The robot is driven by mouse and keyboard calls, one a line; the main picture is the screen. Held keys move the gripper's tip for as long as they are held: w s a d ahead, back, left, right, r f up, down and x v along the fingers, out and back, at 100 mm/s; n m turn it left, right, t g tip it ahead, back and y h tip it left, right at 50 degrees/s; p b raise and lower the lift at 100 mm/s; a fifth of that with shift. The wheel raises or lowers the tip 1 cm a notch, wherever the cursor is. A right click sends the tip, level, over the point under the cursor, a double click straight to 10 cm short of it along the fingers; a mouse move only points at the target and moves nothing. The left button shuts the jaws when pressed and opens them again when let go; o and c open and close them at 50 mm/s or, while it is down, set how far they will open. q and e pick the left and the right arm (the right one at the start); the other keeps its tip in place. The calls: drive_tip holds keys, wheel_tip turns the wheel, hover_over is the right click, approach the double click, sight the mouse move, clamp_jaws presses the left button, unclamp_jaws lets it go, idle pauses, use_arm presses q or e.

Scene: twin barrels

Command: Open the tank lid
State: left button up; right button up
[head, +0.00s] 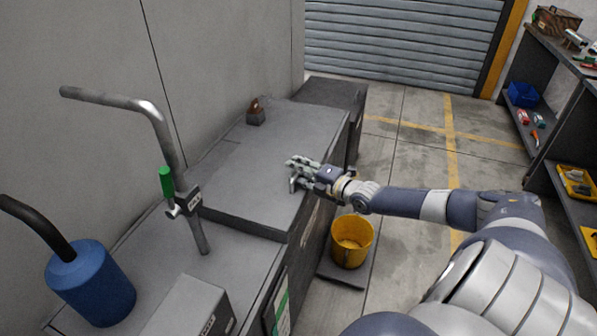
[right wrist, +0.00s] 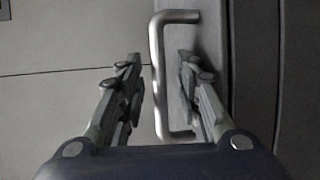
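The tank lid (head: 250,175) is a wide, flat grey panel on top of the grey tank, and it lies level and closed. A bent metal handle (right wrist: 156,75) shows in the right wrist view, near the lid's edge. My left gripper is not in view.
A bent pipe with a green-handled valve (head: 167,182) rises left of the lid. A blue cylinder (head: 90,284) and a grey box (head: 188,306) stand at front left. A yellow bucket (head: 351,241) stands on the floor beside the tank. Shelves (head: 560,150) stand far right.

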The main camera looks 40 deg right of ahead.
drive_tip(key=shift+w, duration=0.1)
drive_tip(key=shift+c, duration=0.5)
clamp_jaws()
drive_tip(key=shift+r, duration=0.1)
